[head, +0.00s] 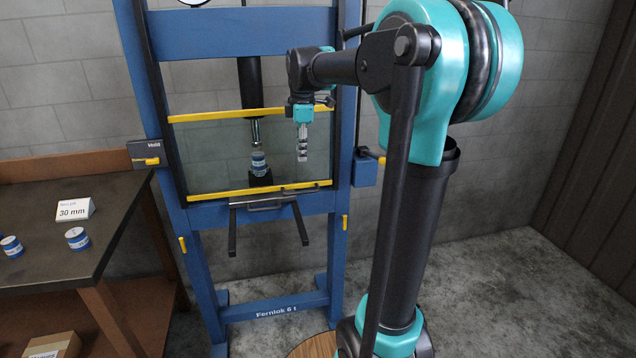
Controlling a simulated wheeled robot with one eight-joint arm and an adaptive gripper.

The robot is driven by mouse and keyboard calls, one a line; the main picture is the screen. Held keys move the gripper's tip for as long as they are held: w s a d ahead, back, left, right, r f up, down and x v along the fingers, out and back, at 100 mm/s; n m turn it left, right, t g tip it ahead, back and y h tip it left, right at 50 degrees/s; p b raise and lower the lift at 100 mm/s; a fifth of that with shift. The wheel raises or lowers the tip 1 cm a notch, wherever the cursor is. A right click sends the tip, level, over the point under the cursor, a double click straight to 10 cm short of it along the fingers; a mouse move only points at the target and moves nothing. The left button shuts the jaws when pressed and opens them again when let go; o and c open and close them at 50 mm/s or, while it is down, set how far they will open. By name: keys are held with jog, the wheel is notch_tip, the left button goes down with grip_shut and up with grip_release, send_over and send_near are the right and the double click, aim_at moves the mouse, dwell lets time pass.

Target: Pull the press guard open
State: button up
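The press guard (215,160) is a clear panel with yellow strips along its top and bottom edges, standing across the front of the blue press (240,45). It covers the opening between the uprights. A dark handle bar (300,190) shows at its lower yellow edge. My gripper (302,158) points down in front of the right half of the guard, above the handle. No contact with the handle shows. The fingers look narrow and small here, so I cannot tell whether they are open or shut. Behind the panel, a blue-banded part (258,160) stands under the press ram (253,95).
A dark bench (85,200) at the left holds a "30 mm" card (74,209) and small blue-and-white cylinders (77,238). Two dark bars jut below the guard. Floor at right is clear.

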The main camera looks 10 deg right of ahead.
aim_at(303, 192)
jog(key=shift+n, duration=0.6)
jog(key=w+f, duration=0.1)
jog(key=f, duration=0.4)
jog(key=w+f, duration=0.2)
jog(key=f, duration=0.3)
jog(key=w+f, duration=0.1)
jog(key=f, duration=0.4)
jog(key=shift+w+d+f, duration=0.25)
jog(key=shift+d+f, duration=0.05)
jog(key=shift+d, duration=0.05)
grip_shut()
